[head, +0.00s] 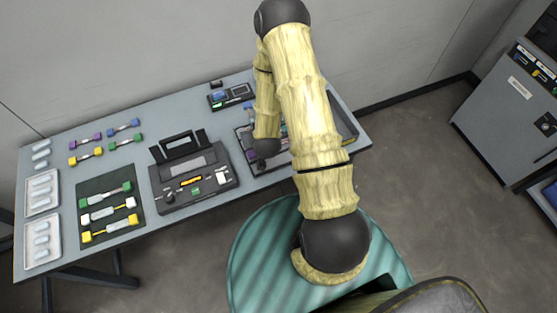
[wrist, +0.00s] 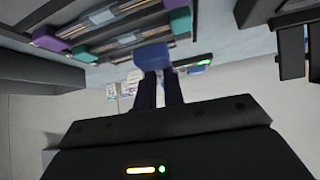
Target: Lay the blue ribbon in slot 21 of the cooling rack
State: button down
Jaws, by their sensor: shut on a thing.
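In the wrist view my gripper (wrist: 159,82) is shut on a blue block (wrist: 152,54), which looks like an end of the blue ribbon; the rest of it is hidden. The cooling rack (head: 247,151) is at the right part of the table, largely covered by my arm in the head view. In the wrist view several ribbons with purple and teal ends lie in it, just beyond the held blue block. I cannot tell which slot is 21 or whether the block touches the rack. The gripper is hidden in the head view.
A splicer (head: 158,197) with a raised lid stands mid-table. Left of it are a dark mat (head: 110,232) with several ribbons and loose ribbons, one blue-ended (head: 123,128). White trays (head: 56,190) line the left edge. A small device (head: 229,95) sits behind the rack.

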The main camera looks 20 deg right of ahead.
jog(key=w+d+m+h+b, duration=0.1)
jog(key=w+d+r+m+h+b, duration=0.1)
jog(key=d+m+b, duration=0.1)
jog(key=shift+r+m+g+h, duration=0.1)
jog(key=shift+m+g+h, duration=0.2)
jog(key=shift+g+h, duration=0.1)
jog(key=shift+w+d+r+m+h+b, duration=0.1)
jog(key=shift+d+r+m+h+b, duration=0.2)
jog(key=shift+m, duration=0.3)
jog(key=shift+s+d+r+m+g+h+b, duration=0.15)
jog(key=shift+d+r+m+g+h+b, duration=0.15)
jog(key=shift+m+h+b, duration=0.2)
jog(key=shift+s+d+r+m+g+h+b, duration=0.15)
jog(key=shift+m+g+h+b, duration=0.2)
jog(key=shift+m, duration=0.25)
jog(key=s+a+r+m+g+h+b, duration=0.1)
jog(key=s+a+m+g+h+b, duration=0.2)
jog(key=s+a+m+g+b, duration=0.3)
jog(key=s+m+g+b, duration=0.1)
jog(key=s+m, duration=0.2)
jog(key=shift+s+r+m, duration=0.3)
jog(key=shift+s+r, duration=0.05)
jog(key=shift+f+b, duration=0.45)
jog(key=shift+f, duration=2.65)
